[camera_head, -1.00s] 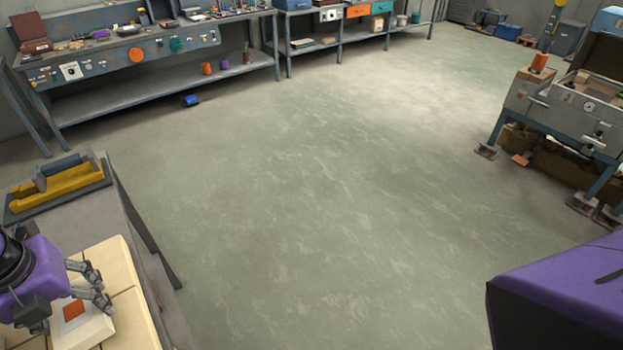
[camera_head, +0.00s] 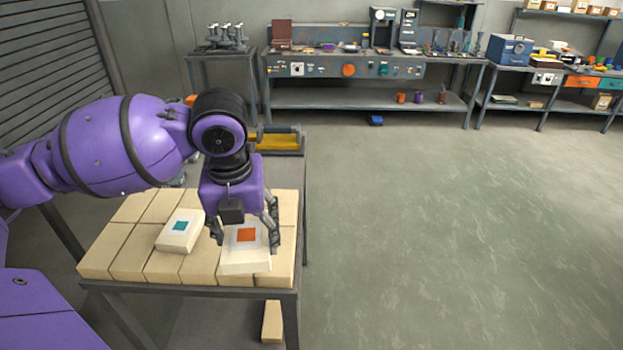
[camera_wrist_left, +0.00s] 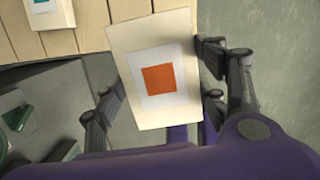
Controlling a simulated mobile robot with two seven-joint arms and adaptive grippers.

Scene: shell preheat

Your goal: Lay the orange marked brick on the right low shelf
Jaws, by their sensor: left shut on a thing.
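The orange marked brick (camera_head: 238,263) is cream, with an orange square on a white patch on its upper face. It is over the front right part of a layer of plain bricks; whether it touches them I cannot tell. My left gripper (camera_head: 245,238) is shut on it from above, a finger at each side. In the left wrist view the brick (camera_wrist_left: 155,105) lies slightly tilted between the fingers of my left gripper (camera_wrist_left: 158,100). My right gripper is not in view. I cannot identify the right low shelf in the current views.
A teal marked brick (camera_head: 180,232) lies on the plain bricks (camera_head: 115,245) to the left. A yellow piece in a dark tray (camera_head: 280,140) is behind them. A workbench with a lower shelf (camera_head: 350,98) stands along the back wall. Open floor (camera_head: 450,230) lies to the right.

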